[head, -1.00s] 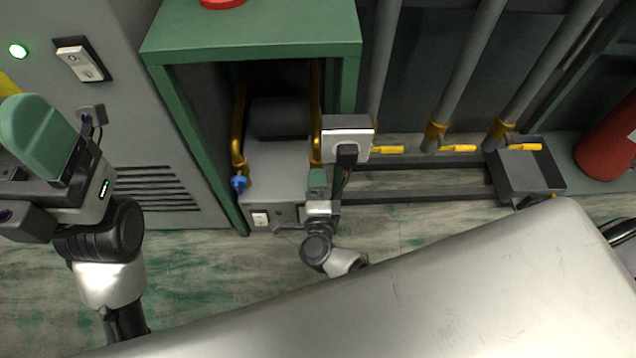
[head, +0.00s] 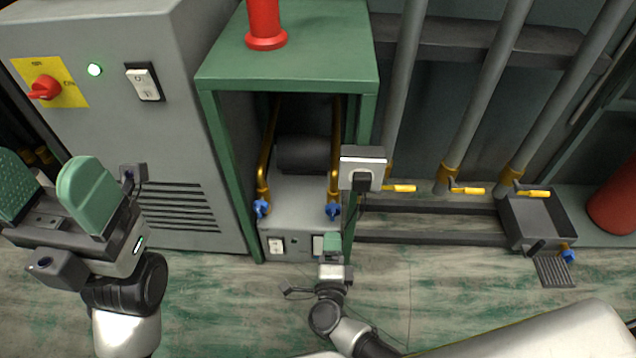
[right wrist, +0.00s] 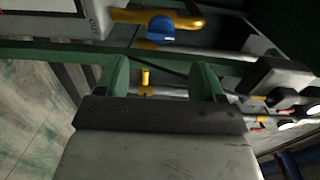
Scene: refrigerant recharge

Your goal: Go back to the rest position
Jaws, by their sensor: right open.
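My left gripper (head: 46,172) is at the left of the head view, in front of the grey cabinet. Its two green fingers stand apart with nothing between them. My right gripper (head: 332,244) is low in front of the grey unit (head: 296,190) inside the green frame, just below the unit's right blue valve (head: 333,210). In the right wrist view, its green fingers (right wrist: 167,75) are wide apart and empty. A blue knob (right wrist: 161,30) on a yellow pipe shows beyond them; contact with the frame cannot be told.
A charger-like box (head: 362,165) sits by the frame's right post. Yellow-handled pipes and a grey tray (head: 540,220) stand right. Floor (head: 220,300) shows in front.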

